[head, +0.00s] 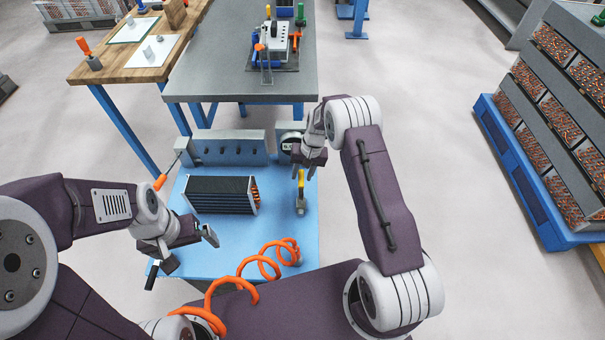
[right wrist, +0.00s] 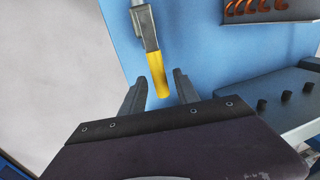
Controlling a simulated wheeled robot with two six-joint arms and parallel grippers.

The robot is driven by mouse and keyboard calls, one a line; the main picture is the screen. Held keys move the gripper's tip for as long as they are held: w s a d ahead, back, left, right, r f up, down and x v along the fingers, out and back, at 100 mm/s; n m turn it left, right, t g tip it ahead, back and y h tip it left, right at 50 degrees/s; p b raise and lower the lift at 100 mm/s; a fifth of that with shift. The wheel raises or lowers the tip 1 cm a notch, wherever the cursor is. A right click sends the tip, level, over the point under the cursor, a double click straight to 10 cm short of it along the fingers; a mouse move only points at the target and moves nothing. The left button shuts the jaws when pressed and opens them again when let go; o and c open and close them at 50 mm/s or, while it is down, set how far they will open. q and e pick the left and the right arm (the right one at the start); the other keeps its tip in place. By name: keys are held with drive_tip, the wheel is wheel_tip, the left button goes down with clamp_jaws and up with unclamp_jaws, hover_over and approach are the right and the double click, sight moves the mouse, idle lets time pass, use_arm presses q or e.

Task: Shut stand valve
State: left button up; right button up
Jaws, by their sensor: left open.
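The stand valve is a grey metal piece with a yellow handle (head: 300,183), on the right part of the blue table. In the right wrist view the yellow handle (right wrist: 157,73) points down toward my gripper, with grey metal behind it. My right gripper (head: 306,172) is open above the handle's end. Its two fingers (right wrist: 158,90) stand on either side of the yellow tip, with gaps showing on both sides. My left gripper (head: 188,250) is open at the table's left front, away from the valve.
A finned coil block (head: 222,195) lies left of the valve on the blue table (head: 235,228). A coiled orange hose (head: 268,265) runs along the front. A grey fixture (head: 228,148) and a round gauge (head: 289,143) stand at the back.

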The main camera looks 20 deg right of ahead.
clamp_jaws()
idle(1.2)
